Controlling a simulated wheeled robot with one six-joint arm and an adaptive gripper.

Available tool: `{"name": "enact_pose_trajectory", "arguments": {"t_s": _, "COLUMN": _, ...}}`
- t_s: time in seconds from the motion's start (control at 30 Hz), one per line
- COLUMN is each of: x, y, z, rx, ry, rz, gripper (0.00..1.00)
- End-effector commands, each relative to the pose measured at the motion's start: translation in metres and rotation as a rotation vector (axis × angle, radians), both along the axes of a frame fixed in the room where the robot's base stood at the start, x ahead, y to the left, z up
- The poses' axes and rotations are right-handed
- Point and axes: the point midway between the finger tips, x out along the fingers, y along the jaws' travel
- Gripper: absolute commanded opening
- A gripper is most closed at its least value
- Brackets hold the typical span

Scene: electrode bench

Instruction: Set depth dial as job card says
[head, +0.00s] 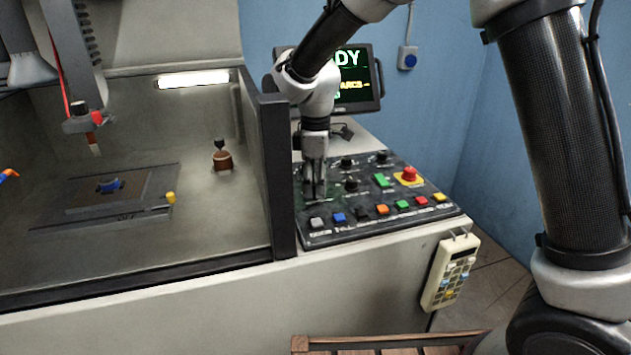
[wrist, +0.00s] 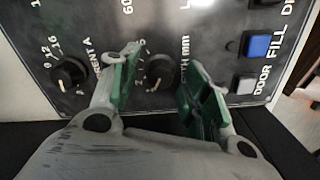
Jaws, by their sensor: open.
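The depth dial (wrist: 160,73) is a black round knob on the dark panel, with "TH mm" legible beside it and numbers around it. My gripper (wrist: 163,60) is open, with one green-padded finger on each side of this dial. I cannot tell whether the fingers touch it. The dial's pointer setting is too small to read. In the head view my gripper (head: 315,192) points down at the left part of the control panel (head: 325,238), and it hides the depth dial there. No job card can be made out.
The current dial (wrist: 70,73) sits left of the gripper in the wrist view. A blue button (wrist: 258,46) and a white button (wrist: 244,85) lie to the right. In the head view, a red mushroom button (head: 409,174), a tank wall (head: 275,180) and a monitor (head: 358,80) stand nearby.

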Motion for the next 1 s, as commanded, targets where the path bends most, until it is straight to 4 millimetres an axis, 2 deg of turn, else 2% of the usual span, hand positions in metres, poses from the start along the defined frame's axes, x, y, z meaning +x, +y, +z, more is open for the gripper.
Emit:
{"name": "enact_pose_trajectory", "arguments": {"t_s": 0.17, "x": 0.0001, "y": 0.0001, "z": 0.0002, "rx": 0.0, "ry": 0.0, "rz": 0.0, "gripper": 0.47}}
{"name": "enact_pose_trajectory", "arguments": {"t_s": 0.4, "x": 0.0001, "y": 0.0001, "z": 0.0004, "rx": 0.0, "ry": 0.0, "rz": 0.0, "gripper": 0.03}}
{"name": "enact_pose_trajectory", "arguments": {"t_s": 0.43, "x": 0.0001, "y": 0.0001, "z": 0.0004, "rx": 0.001, "ry": 0.0, "rz": 0.0, "gripper": 0.0}}
{"name": "enact_pose_trajectory", "arguments": {"t_s": 0.77, "x": 0.0002, "y": 0.0002, "z": 0.0006, "rx": 0.001, "ry": -0.001, "rz": -0.035, "gripper": 0.0}}
{"name": "enact_pose_trajectory", "arguments": {"t_s": 1.0, "x": 0.0002, "y": 0.0002, "z": 0.0007, "rx": 0.001, "ry": -0.001, "rz": -0.168, "gripper": 0.0}}
